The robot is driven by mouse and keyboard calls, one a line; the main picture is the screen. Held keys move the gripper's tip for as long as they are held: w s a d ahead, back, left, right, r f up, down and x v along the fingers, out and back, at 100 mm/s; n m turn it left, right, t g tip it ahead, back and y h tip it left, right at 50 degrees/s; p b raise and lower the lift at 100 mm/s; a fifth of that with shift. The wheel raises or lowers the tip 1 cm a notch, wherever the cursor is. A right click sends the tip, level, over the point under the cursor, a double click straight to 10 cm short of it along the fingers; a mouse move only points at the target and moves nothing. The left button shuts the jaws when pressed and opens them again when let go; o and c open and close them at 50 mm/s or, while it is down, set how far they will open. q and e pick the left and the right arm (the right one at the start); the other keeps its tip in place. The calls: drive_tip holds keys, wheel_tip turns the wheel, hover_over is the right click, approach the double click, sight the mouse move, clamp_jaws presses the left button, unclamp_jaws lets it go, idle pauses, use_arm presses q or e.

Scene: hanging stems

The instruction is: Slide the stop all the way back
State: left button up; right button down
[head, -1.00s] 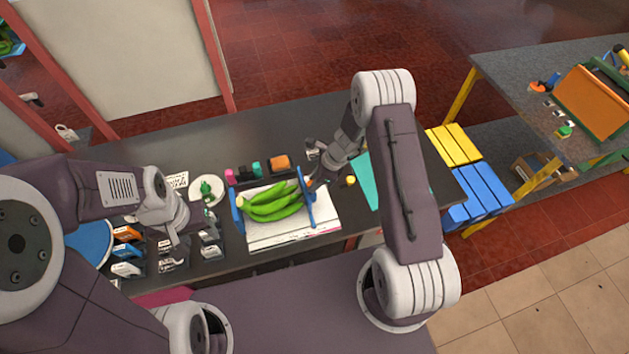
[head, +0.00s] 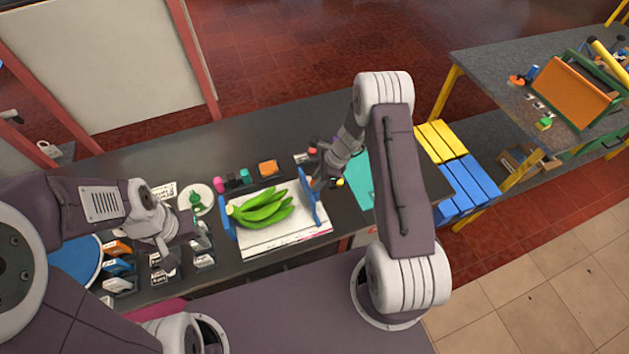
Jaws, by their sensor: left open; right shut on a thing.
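Green bananas (head: 262,211) lie on a white board (head: 290,238) between two blue upright ends. The left blue end (head: 228,220) stands close to the bananas' stem side. The right blue end, which looks like the stop (head: 319,213), stands apart from the banana tips with a gap between. My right gripper (head: 317,184) is shut at the top of the stop; its fingertips are small and partly hidden here. My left gripper (head: 164,254) is open and empty, above the labelled boxes left of the board.
Labelled boxes (head: 119,265) sit at the table's left. A teal mat (head: 358,180) and small yellow ball (head: 340,183) lie right of the stop.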

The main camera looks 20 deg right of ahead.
drive_tip(key=c, duration=1.4)
unclamp_jaws()
drive_tip(key=b+v, duration=0.1)
drive_tip(key=v, duration=0.8)
drive_tip(key=shift+a, duration=0.1)
drive_tip(key=shift+b, duration=0.3)
